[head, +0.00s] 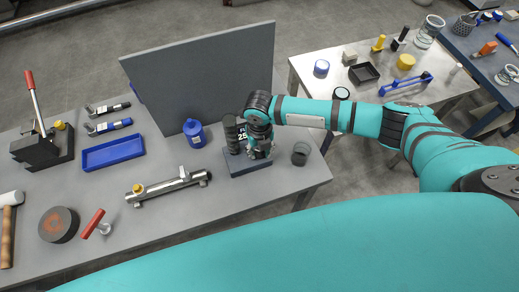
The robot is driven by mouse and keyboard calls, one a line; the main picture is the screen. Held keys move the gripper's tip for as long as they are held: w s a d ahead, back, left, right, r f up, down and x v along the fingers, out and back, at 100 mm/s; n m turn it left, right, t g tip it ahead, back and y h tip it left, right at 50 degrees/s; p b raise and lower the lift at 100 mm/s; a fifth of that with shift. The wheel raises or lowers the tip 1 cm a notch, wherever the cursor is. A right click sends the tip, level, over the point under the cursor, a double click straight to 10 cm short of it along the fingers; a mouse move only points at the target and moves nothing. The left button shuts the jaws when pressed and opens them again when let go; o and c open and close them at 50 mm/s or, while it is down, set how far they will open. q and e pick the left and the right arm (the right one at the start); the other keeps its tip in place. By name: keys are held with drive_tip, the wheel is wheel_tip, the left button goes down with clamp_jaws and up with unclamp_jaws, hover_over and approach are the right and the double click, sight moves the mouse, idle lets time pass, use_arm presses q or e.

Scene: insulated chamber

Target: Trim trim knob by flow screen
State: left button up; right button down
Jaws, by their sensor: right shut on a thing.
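A small instrument (238,163) with a dark base stands on the grey table in front of the grey panel. Its flow screen (242,135) shows figures that look like "25"; the rest of the reading is covered or too small. My right gripper (260,153) comes in from the right and reaches down at the instrument, just right of the screen. It is shut on the trim knob, which its fingers mostly hide. My left gripper is not in view.
A grey upright panel (205,75) stands behind the instrument. A blue tray (112,152) is farther left.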

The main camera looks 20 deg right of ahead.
drive_tip(key=shift+w+r, duration=0.1)
drive_tip(key=c, duration=1)
unclamp_jaws()
wheel_tip(320, 180, up, 12)
